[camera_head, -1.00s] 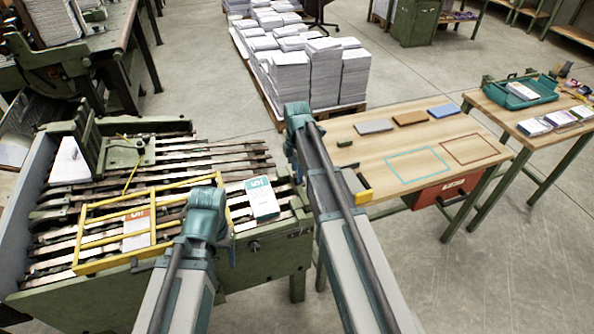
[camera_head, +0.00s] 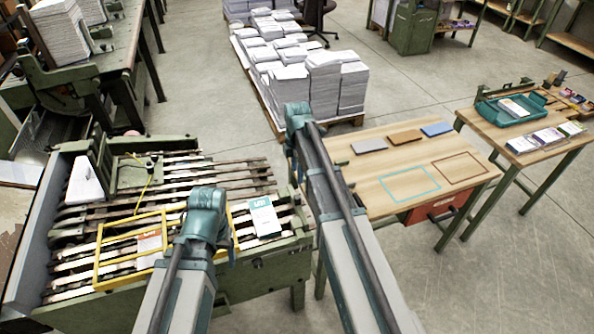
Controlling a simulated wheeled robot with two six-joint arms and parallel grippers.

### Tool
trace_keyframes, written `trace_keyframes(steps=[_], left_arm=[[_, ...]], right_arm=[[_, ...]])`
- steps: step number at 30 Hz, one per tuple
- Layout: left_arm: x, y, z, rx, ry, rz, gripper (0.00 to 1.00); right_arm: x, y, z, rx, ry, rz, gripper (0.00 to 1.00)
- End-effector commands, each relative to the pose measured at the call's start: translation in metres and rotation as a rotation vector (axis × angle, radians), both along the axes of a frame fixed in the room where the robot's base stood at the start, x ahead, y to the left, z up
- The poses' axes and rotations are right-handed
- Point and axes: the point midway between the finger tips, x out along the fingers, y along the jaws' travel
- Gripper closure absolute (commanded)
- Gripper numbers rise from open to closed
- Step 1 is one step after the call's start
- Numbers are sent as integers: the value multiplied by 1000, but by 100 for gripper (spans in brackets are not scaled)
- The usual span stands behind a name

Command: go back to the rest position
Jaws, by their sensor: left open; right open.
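My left arm (camera_head: 207,215) reaches in from the lower left, its wrist in front of the slatted green machine (camera_head: 152,290). My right arm (camera_head: 330,195) reaches up the middle, its wrist between the machine and the wooden table (camera_head: 415,205). The fingers of both grippers are hidden behind the arms. A white and teal booklet (camera_head: 264,217) lies on the slats to the right of my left wrist. An orange and white booklet (camera_head: 150,241) lies inside a yellow frame (camera_head: 100,262) on the slats.
A second table (camera_head: 492,128) bears a teal tray (camera_head: 486,110) and several booklets. Paper stacks (camera_head: 325,85) stand behind. The floor at lower right is clear.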

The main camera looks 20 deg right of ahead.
Motion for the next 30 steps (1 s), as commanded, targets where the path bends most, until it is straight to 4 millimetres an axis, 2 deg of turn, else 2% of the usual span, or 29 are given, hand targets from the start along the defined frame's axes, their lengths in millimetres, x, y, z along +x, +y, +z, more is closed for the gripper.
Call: trace_keyframes(steps=[9, 13, 17, 21, 24, 30], left_arm=[[0, 0, 0, 0, 0, 0, 28], [0, 0, 0, 0, 0, 0, 28], [0, 0, 0, 0, 0, 0, 28], [0, 0, 0, 0, 0, 0, 28], [0, 0, 0, 0, 0, 0, 28], [0, 0, -1, 0, 0, 0, 28]], right_arm=[[-1, 0, 0, 0, 0, -1, 38], [-15, 16, -1, -4, 4, -60, 38], [-54, 54, 0, -19, 9, -244, 38], [-107, 98, 0, -46, 9, -517, 38], [-146, 123, 0, -66, 3, -714, 38], [-208, 153, 1, -94, -23, -1046, 38]])
